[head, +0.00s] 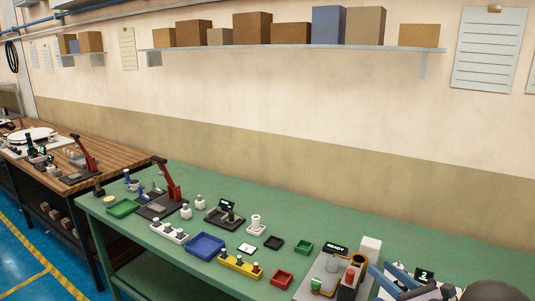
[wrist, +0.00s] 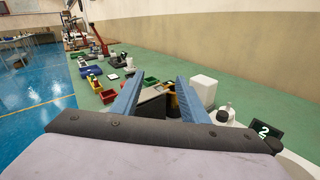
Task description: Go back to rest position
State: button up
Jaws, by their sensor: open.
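My gripper (wrist: 156,90) shows in the wrist view as two blue fingers spread apart, with no object held between them. Beyond the gap I see part of the station with the READY display, its dark panel and an orange-yellow part. In the head view my gripper (head: 391,280) is at the bottom right, over the near right part of the green table (head: 450,255), just right of that READY station (head: 325,275). Its fingertips look apart from the objects, but the exact height above the table is hard to tell.
A small display reading 2 (head: 424,275) stands close to my gripper. A white block (head: 370,249) is behind the station. Red (head: 282,278), green (head: 303,247) and blue (head: 205,246) trays lie to the left. The table's back right is clear. A shelf (head: 290,47) hangs on the wall.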

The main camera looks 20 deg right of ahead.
jog(key=w+a+n+g+y, duration=0.1)
jog(key=a+n+g+y, duration=0.4)
jog(key=a, duration=1.2)
jog(key=s+a+f+n+g+y, duration=0.1)
jog(key=s+a+f+n+g, duration=0.1)
jog(key=s+a+n+g, duration=0.4)
jog(key=s+a+f+n+g+y, duration=0.1)
jog(key=a+f+n, duration=0.1)
jog(key=a+n, duration=0.5)
jog(key=s+a+f+n+g+h, duration=0.1)
jog(key=s+f+n+g+h, duration=0.1)
jog(key=s+n+h, duration=0.2)
jog(key=s+a+f+n+g+h+b, duration=0.1)
jog(key=s+f+n+g+h, duration=0.2)
jog(key=s+n, duration=0.7)
jog(key=n+h, duration=0.2)
jog(key=n, duration=0.2)
jog(key=shift+s+a+f+n, duration=0.15)
jog(key=shift+a+n, duration=0.15)
jog(key=shift+a, duration=0.1)
jog(key=shift+c, duration=0.3)
